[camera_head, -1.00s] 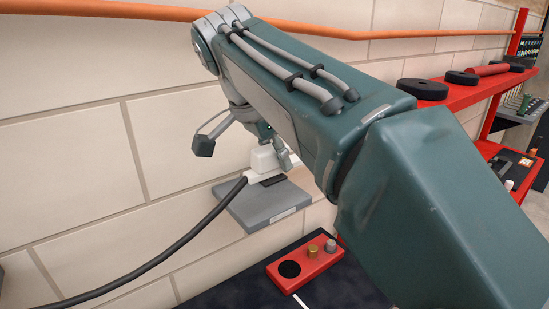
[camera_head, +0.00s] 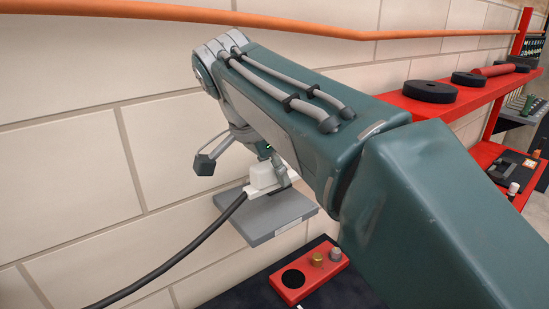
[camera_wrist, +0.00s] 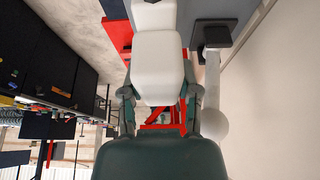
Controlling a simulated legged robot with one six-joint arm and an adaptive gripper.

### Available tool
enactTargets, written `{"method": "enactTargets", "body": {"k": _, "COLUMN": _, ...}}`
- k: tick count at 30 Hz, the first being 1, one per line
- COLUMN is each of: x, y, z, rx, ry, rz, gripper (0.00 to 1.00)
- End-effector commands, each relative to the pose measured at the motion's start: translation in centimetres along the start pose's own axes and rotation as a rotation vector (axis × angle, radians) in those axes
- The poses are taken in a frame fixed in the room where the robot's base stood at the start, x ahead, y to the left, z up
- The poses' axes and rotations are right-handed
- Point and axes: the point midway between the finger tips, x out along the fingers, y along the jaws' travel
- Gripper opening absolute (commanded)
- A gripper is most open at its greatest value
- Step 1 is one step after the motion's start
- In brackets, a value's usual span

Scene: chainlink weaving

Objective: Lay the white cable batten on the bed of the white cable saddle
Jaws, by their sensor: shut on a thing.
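My gripper (camera_wrist: 160,103) is shut on a white, boxy, rounded piece, the white cable batten (camera_wrist: 158,65), with a finger on each side. In the head view the batten (camera_head: 262,177) is over the grey shelf at the wall. A flatter white piece, apparently the white cable saddle (camera_head: 284,189), shows low beside it, partly hidden by my fingers. A black cable (camera_head: 190,250) meets the white parts at their left end. I cannot tell whether the batten touches the saddle's bed.
The grey shelf (camera_head: 270,219) sticks out from the tiled wall. Below it, a red block (camera_head: 292,281) with a round black recess holds two small knobs. An orange pipe (camera_head: 150,14) runs along the wall above. A red rack (camera_head: 455,100) carrying black discs stands at right.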

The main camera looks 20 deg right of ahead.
Motion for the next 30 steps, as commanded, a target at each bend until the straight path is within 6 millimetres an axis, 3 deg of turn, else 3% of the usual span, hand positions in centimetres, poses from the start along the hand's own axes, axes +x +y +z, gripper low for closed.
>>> {"method": "enactTargets", "body": {"k": 14, "x": 4.0, "y": 0.0, "z": 1.6, "rx": 0.000, "ry": 0.000, "rz": -0.001, "gripper": 0.00}}
{"method": "enactTargets", "body": {"k": 30, "x": 4.3, "y": 0.0, "z": 1.8, "rx": 0.000, "ry": 0.000, "rz": -0.001, "gripper": 0.00}}
